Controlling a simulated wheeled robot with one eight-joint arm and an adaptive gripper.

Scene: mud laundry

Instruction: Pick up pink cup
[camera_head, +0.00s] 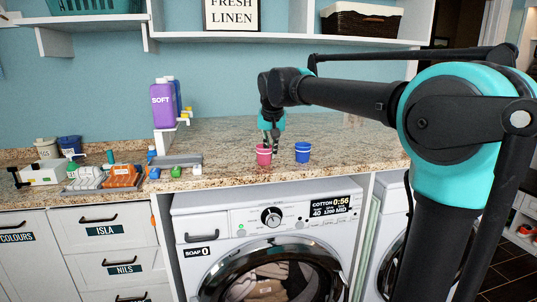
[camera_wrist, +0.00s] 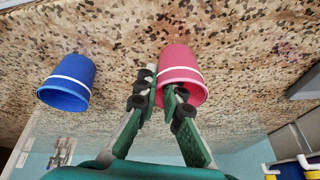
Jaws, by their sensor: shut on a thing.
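The pink cup (camera_head: 264,155) stands on the speckled stone counter near its front edge, above the washing machine. It also shows in the wrist view (camera_wrist: 179,68), with a white band around it. My gripper (camera_head: 270,142) reaches down to the cup from above. In the wrist view my gripper (camera_wrist: 166,88) is shut on the cup's rim, one finger on the outside and the other inside the cup. I cannot tell whether the cup's base touches the counter.
A blue cup (camera_head: 302,152) stands just right of the pink cup. A grey tray (camera_head: 178,161) with small items lies to the left. Bare counter (camera_head: 355,140) lies to the right and behind.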

